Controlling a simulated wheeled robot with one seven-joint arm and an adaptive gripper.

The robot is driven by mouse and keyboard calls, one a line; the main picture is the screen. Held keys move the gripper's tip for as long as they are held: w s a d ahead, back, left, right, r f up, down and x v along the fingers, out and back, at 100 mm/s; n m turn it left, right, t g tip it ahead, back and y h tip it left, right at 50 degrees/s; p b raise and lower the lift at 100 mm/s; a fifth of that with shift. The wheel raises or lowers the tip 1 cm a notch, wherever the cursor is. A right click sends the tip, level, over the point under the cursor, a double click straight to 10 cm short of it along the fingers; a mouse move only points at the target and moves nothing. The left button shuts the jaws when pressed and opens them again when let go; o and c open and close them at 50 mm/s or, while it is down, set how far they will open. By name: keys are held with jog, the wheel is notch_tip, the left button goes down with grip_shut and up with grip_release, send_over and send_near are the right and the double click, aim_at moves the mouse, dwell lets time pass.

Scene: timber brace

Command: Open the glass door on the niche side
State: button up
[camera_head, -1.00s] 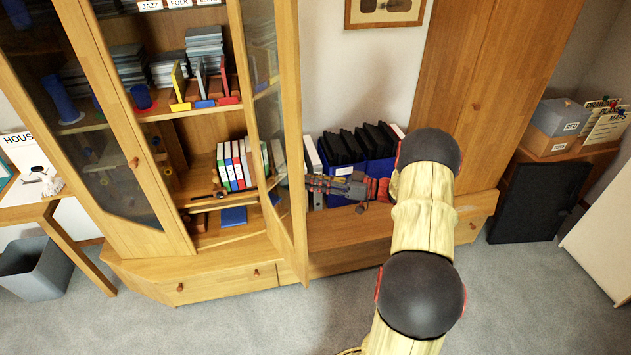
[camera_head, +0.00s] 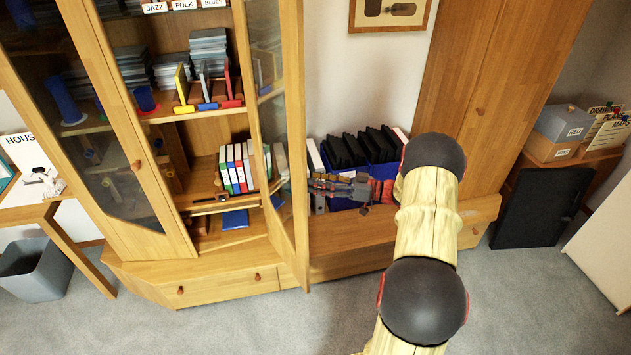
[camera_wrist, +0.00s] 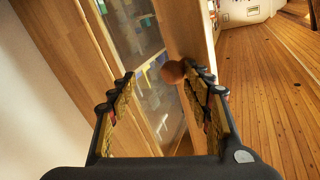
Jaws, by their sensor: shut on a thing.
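The glass door (camera_head: 296,160) on the niche side stands open, swung out from the wooden cabinet and seen nearly edge-on in the head view. In the wrist view its pane (camera_wrist: 140,45) and wooden frame (camera_wrist: 200,40) lie in front of me, with a round brown knob (camera_wrist: 173,72) close to the right fingertip. My gripper (camera_head: 322,188) is just right of the door, in front of the niche. In the wrist view the fingers of my gripper (camera_wrist: 158,82) look widely spread, with the knob beside the right one; the exact contact on the door is unclear.
The other glass door (camera_head: 110,150) is closed on the left. Behind my gripper, the niche holds blue boxes (camera_head: 380,172) of dark folders. A tall wooden cupboard (camera_head: 490,90) stands right. Shelves hold binders (camera_head: 237,168). The grey carpet in front is clear.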

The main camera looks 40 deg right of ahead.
jog(key=v, duration=1.1)
jog(key=shift+s, duration=0.1)
